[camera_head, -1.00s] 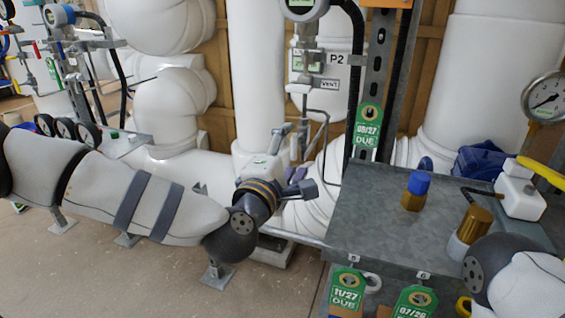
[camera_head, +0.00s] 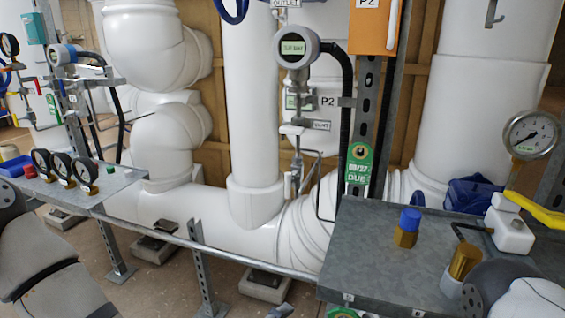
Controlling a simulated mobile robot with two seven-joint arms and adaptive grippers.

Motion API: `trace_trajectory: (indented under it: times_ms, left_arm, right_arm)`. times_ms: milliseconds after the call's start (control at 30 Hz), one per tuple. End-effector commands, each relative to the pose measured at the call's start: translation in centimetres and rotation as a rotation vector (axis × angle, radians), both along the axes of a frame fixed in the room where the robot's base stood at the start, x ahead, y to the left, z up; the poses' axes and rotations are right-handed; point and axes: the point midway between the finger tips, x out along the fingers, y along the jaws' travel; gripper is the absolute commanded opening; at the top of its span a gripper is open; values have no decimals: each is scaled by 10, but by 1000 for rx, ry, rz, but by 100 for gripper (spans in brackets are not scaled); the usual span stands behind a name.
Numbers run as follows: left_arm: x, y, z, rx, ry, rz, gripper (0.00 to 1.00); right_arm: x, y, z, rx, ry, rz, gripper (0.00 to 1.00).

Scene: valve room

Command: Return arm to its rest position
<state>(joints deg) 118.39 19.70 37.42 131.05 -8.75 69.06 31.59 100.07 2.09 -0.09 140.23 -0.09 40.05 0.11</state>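My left arm (camera_head: 45,265) comes in at the lower left and runs down out of the bottom edge. Its gripper does not clearly show; a small grey piece (camera_head: 280,312) at the bottom edge may be part of it, but I cannot tell. Part of my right arm (camera_head: 510,290) shows at the lower right, in front of the right metal shelf. The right gripper is out of view.
The right metal shelf (camera_head: 385,250) holds a blue-capped brass fitting (camera_head: 407,228), a white valve body with a yellow handle (camera_head: 510,223) and a pressure gauge (camera_head: 531,134). The left shelf (camera_head: 115,185) holds several gauges. A digital transmitter (camera_head: 294,47) stands before white pipes (camera_head: 252,100).

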Motion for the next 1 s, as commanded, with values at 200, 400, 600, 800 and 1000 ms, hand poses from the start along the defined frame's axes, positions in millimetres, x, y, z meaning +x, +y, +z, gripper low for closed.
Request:
trace_trajectory:
  times_ms: [200, 400, 600, 800, 1000]
  left_arm:
    - [-164, 63, -116, 455, 357, -410, 69]
    - [-296, 156, -144, 738, 658, -761, 69]
    - [-345, 199, -139, 826, 786, -904, 69]
    - [-346, 200, -139, 828, 790, -909, 69]
    - [-346, 200, -139, 828, 790, -909, 69]
  right_arm:
    - [18, 0, 18, 0, -60, -2, 40]
    - [29, 0, 29, 1, -101, -2, 40]
    - [32, 0, 32, 0, -112, -3, 40]
    - [32, 0, 32, 0, -111, -3, 40]
    - [32, 0, 32, 0, -111, -3, 40]
